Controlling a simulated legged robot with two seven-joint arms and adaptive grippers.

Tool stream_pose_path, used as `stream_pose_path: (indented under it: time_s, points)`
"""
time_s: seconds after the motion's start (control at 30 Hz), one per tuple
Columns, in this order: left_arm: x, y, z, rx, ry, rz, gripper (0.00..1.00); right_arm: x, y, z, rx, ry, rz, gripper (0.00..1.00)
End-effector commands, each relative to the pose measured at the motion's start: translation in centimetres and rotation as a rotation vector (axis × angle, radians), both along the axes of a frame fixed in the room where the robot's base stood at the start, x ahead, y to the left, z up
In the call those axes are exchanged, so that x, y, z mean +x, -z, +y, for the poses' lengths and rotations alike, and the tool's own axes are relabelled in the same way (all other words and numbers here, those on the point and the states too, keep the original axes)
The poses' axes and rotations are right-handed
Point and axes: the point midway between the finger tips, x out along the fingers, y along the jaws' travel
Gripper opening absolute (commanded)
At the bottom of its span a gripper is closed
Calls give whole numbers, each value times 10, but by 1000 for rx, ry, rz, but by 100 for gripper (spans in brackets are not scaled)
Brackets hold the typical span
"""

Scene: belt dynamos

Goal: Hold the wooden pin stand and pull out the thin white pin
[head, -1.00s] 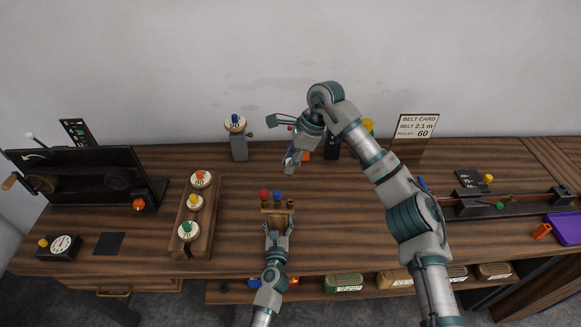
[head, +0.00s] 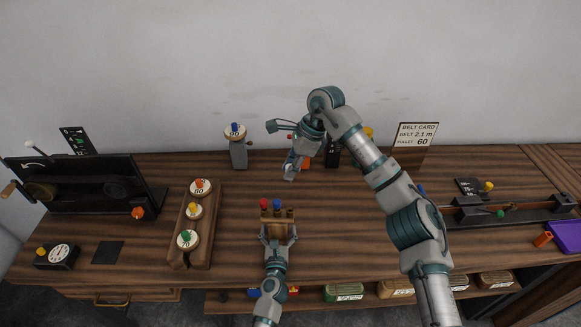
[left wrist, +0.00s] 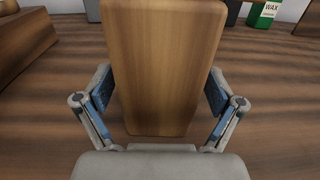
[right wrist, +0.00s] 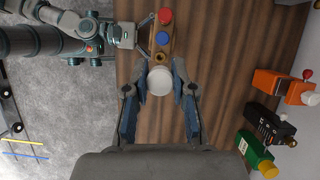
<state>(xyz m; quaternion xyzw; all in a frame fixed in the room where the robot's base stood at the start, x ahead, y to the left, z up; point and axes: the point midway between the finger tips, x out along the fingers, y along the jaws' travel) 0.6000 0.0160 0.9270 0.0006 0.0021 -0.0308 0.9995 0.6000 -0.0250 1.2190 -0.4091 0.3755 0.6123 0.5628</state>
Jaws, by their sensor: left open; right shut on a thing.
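The wooden pin stand (head: 278,230) sits on the bench in front of me, with a red pin (head: 264,203) and a blue pin (head: 277,204) in it. My left gripper (head: 278,240) is open around its near end; in the left wrist view the wooden block (left wrist: 162,70) stands between the spread fingers, with gaps beside it. My right gripper (head: 289,174) is above and behind the stand, shut on the white pin. In the right wrist view the pin's round white head (right wrist: 160,79) shows between the fingertips. The pin's lower end is hidden.
A wooden rack (head: 203,225) with several round pulleys stands left of the stand. A grey post (head: 238,152) stands behind. Bottles, including a green one (right wrist: 255,152), are near the right gripper. The bench between rack and stand is clear.

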Motion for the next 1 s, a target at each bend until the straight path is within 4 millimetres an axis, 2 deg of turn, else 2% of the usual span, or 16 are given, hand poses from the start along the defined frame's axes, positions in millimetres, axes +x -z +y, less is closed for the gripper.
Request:
stream_pose_path:
  time_s: [0.17,0.4,0.6,0.73,0.9,1.0]
  points:
    - [-15,1,1,-1,0,1,93,0,0,0,0,0,0,0]
    - [-68,2,4,-2,0,4,93,0,0,0,0,0,0,0]
    - [-104,3,6,1,0,5,93,0,0,0,0,1,0,0]
    - [-115,2,7,1,0,4,93,1,0,0,0,1,0,0]
    - [-119,1,7,7,2,0,93,1,0,0,0,1,0,0]
    - [-121,-6,8,72,25,-36,93,1,0,0,0,0,0,0]
